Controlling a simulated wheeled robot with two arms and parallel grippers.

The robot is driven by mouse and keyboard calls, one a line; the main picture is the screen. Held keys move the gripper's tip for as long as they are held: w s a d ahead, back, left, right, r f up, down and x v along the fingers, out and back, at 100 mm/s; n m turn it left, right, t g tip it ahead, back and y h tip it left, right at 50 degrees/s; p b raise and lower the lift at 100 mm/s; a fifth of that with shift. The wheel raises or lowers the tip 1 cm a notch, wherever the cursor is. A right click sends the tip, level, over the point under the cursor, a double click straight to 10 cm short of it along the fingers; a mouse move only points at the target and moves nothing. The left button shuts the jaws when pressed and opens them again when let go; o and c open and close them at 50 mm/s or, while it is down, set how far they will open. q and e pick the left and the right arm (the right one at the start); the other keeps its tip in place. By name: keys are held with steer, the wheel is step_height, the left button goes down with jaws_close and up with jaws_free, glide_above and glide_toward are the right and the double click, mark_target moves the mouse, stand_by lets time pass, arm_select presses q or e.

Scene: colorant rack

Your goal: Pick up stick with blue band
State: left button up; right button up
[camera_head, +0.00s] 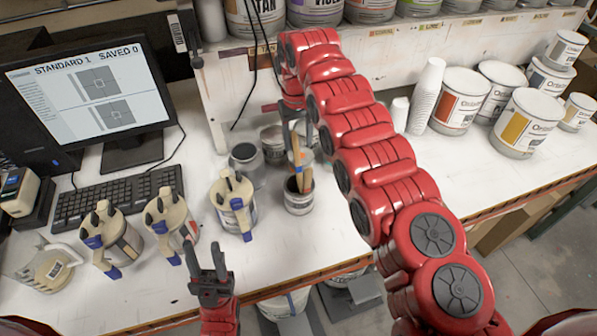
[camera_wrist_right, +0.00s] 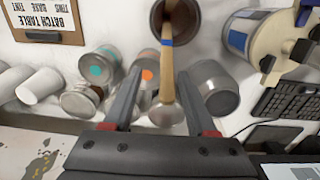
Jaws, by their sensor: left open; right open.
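A wooden stick with a blue band (camera_wrist_right: 167,80) stands tilted in a small open can (camera_head: 298,205); the can's dark mouth also shows in the right wrist view (camera_wrist_right: 174,18). My right gripper (camera_head: 294,128) is above the can. In the right wrist view its open fingers lie either side of the stick, with no grip on it visible. The fingertips are partly hidden in the head view. My left gripper (camera_head: 205,250) is open and empty near the table's front edge.
A keyboard (camera_head: 118,195) and monitor (camera_head: 90,92) are at left. Paper cups (camera_head: 427,95) and large paint cans (camera_head: 525,122) stand at right.

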mark_target(296, 150)
steer(key=shift+s+f, duration=0.15)
steer(key=shift+f, duration=0.05)
steer(key=shift+a+f+p, duration=0.15)
steer(key=shift+f+p, duration=0.35)
steer(key=shift+p, duration=0.25)
step_height(296, 150, down, 4)
steer(key=shift+s+a+r+p, duration=0.15)
steer(key=shift+r+p, duration=0.05)
steer(key=shift+p, duration=1)
steer(key=shift+f, duration=0.25)
jaws_close()
